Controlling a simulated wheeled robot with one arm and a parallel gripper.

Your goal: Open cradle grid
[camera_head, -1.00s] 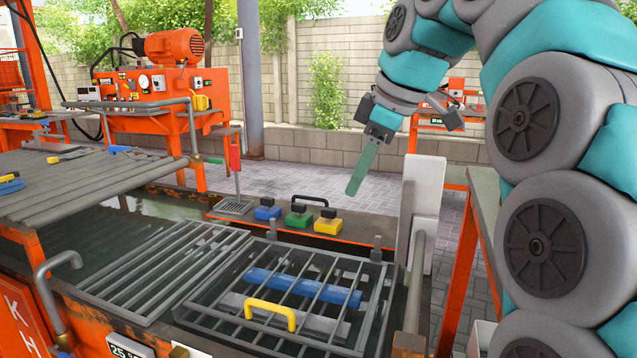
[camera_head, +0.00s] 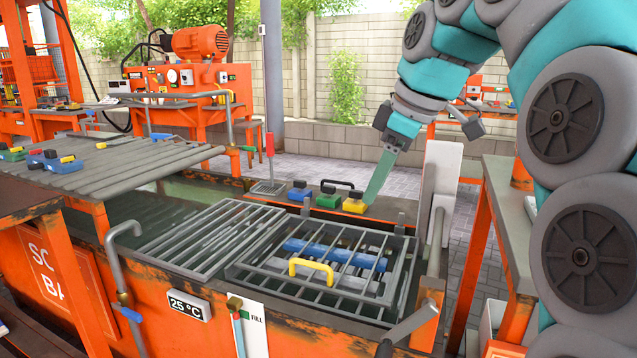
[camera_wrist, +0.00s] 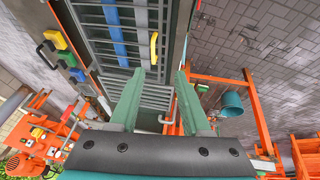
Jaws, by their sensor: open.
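The cradle grid (camera_head: 378,286) is a grey barred frame lying flat over the right part of the orange tank, with a yellow handle (camera_head: 311,272) on its near side. Blue and grey bars (camera_head: 335,252) show beneath its bars. The grid and its yellow handle (camera_wrist: 153,48) also show at the top of the wrist view. My gripper (camera_head: 379,178), with green fingers, is above the tank's far right side, behind and above the grid. In the wrist view my gripper (camera_wrist: 155,98) is open with nothing between its fingers. It does not touch the handle.
Blue, green and yellow blocks (camera_head: 328,198) with dark tops stand on the ledge behind the grid. A white upright panel (camera_head: 439,185) stands at the tank's right end. A slatted rack (camera_head: 215,240) lies left of the grid. A roller table (camera_head: 110,165) is further left.

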